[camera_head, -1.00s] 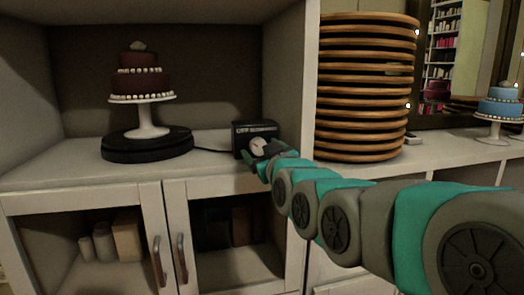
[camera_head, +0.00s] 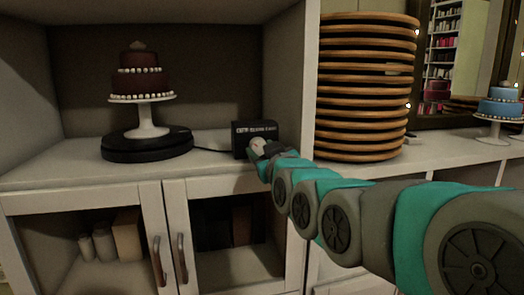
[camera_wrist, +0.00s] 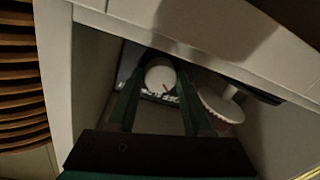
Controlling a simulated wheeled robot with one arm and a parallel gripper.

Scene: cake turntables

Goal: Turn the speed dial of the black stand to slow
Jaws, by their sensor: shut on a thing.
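The black stand (camera_head: 147,150) is a low round turntable on the shelf at the left, bearing a dark red tiered cake (camera_head: 139,78) on a white pedestal. A cable leads from it to a black control box (camera_head: 241,141) at its right. The box carries a pale round speed dial (camera_head: 258,147), which shows in the wrist view as a white knob (camera_wrist: 160,77) with a red mark at its lower right. My gripper (camera_wrist: 158,76) is at the box's front, its fingers shut on the dial from both sides. The lettering around the dial is too blurred to read, and the fingers hide part of it.
A cabinet wall (camera_head: 291,75) stands close to the right of the box. Beyond it is a tall stack of round wooden boards (camera_head: 366,105). A blue cake (camera_head: 502,103) on a white pedestal is at the far right. The shelf front between stand and box is clear.

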